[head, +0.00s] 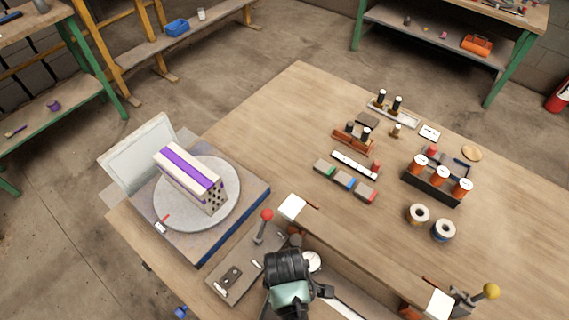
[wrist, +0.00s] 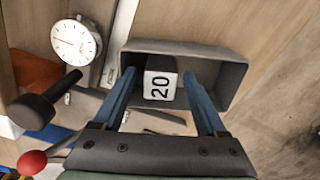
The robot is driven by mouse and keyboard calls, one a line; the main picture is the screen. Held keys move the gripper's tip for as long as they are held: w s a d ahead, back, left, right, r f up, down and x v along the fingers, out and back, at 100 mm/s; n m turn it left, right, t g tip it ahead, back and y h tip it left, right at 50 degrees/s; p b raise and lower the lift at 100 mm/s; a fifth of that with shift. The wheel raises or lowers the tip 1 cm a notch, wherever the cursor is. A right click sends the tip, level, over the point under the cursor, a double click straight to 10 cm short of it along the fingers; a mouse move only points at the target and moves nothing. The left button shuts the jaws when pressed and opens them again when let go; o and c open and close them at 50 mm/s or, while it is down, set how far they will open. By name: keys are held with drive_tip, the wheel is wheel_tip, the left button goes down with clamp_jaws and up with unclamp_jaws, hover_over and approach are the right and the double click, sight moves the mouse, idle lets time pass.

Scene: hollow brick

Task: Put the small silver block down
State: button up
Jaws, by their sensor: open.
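The small silver block (wrist: 160,84), with a pale face marked "20", stands inside a grey open tray (wrist: 232,75) in the wrist view. My gripper (wrist: 158,76) is open, with one blue finger on each side of the block. A narrow gap seems to show at the right finger; whether the left finger touches the block I cannot tell. In the head view my dark wrist is at the bottom middle, and the block, tray and fingertips are not visible there.
A round dial gauge (wrist: 76,40) and a dark knob (wrist: 32,110) are left of the tray in the wrist view. A red-knobbed lever (head: 266,215) stands close to my wrist. A striped brick (head: 190,178) sits on a round plate at left.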

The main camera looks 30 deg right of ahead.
wheel_tip(320, 180, up, 12)
drive_tip(key=p, duration=1.2)
